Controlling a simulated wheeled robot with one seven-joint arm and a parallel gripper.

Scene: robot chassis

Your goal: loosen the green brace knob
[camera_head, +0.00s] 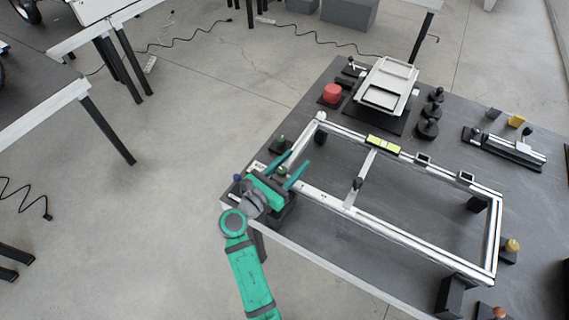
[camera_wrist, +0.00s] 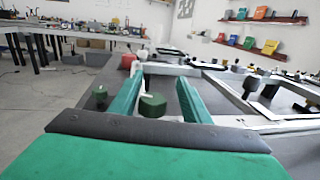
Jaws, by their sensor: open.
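A dark green round knob (camera_wrist: 152,106) sits between my gripper's two fingers in the wrist view, apart from both. It also shows small between the fingers in the head view (camera_head: 283,171). My gripper (camera_head: 295,160) is open and empty at the near left corner of the pale metal frame (camera_head: 325,206). Its two green fingers (camera_wrist: 160,75) stretch forward on either side of the knob in the wrist view. A second dark green knob (camera_wrist: 99,92) stands outside the left finger; it also shows in the head view (camera_head: 281,142). The knob's lower part and mount are partly hidden by my gripper.
The frame lies on a dark table, with a crossbar carrying a black knob (camera_head: 357,183). A red round block (camera_head: 332,93), a white tray (camera_head: 388,86) and black knobs (camera_head: 428,128) stand behind it. A yellow-topped knob (camera_head: 512,245) is at the right.

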